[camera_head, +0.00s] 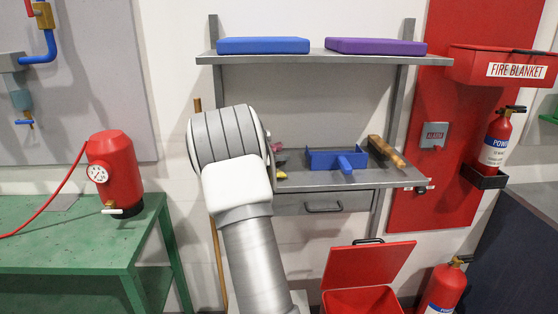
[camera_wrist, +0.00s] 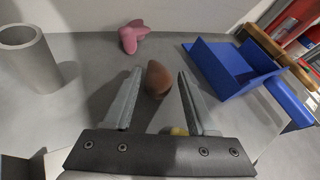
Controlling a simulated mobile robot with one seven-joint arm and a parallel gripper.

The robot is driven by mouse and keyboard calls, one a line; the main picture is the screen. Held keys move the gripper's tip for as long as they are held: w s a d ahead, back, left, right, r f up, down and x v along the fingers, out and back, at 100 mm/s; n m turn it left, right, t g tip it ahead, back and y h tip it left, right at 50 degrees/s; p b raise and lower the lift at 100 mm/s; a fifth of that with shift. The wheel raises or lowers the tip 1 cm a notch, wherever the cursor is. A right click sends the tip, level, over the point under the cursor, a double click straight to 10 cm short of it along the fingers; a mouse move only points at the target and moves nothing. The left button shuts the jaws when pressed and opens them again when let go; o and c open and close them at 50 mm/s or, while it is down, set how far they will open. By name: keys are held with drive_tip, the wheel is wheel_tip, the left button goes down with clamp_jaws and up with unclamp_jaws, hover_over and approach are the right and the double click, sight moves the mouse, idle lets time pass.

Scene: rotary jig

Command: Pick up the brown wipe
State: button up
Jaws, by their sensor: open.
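The brown wipe (camera_wrist: 157,79) is a small crumpled brown lump on the grey shelf (camera_wrist: 82,75), in the middle of the wrist view. My gripper (camera_wrist: 160,72) is open, with one finger on each side of the wipe. The wipe shows between the fingertips; I cannot tell whether either finger touches it. In the head view my arm covers this part of the shelf, and I cannot make out the wipe or the fingers there.
A pink crumpled wipe (camera_wrist: 132,36) lies behind the brown one. A blue dustpan (camera_wrist: 222,82) and a wooden-handled brush (camera_head: 386,151) are to the right. A grey tube (camera_wrist: 29,60) stands at left. A yellow thing (camera_wrist: 179,131) is partly hidden by my gripper.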

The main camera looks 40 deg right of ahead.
clamp_jaws()
